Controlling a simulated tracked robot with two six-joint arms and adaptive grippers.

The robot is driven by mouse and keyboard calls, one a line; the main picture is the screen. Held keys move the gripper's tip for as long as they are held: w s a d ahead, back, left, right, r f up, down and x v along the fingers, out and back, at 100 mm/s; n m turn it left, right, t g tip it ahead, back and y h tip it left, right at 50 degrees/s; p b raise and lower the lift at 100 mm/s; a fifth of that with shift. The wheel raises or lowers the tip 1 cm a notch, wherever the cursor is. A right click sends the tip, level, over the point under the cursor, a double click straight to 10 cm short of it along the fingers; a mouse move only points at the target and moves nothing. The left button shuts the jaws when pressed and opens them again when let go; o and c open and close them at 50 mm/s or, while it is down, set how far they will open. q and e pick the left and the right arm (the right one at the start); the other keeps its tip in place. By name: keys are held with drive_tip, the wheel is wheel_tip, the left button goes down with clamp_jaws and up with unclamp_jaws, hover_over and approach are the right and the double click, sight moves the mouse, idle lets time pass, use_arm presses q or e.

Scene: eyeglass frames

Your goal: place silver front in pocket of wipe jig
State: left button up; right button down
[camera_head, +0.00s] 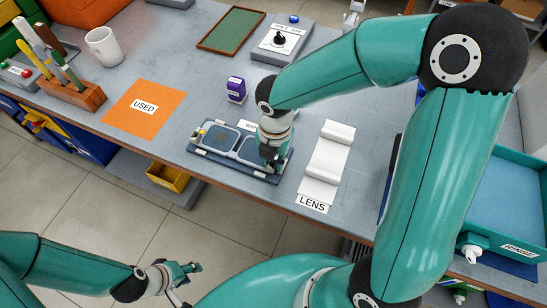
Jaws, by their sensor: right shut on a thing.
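The wipe jig (232,171) is a dark blue plate near the table's front edge, with small light clips at its ends. An eyeglass front (222,138) with two rim openings lies on or just over the jig; I cannot tell if it is seated in the pocket. My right gripper (270,163) points down at the right end of the jig and is shut on the front there; its fingertips are partly hidden by the wrist. My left gripper (182,284) is low at the bottom left, off the table, away from the jig; its fingers look apart and empty.
A white cloth roll (330,157) by the LENS label lies right of the jig. A purple stamp (236,90) stands behind it. An orange USED mat (144,107), a wooden tool block (75,97) and a white mug (103,46) are left. A teal RINSE tray (510,243) is right.

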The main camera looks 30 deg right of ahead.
drive_tip(key=shift+f, duration=0.25)
drive_tip(key=c, duration=1)
unclamp_jaws()
wheel_tip(320, 180, up, 12)
drive_tip(key=shift+s+d, duration=0.1)
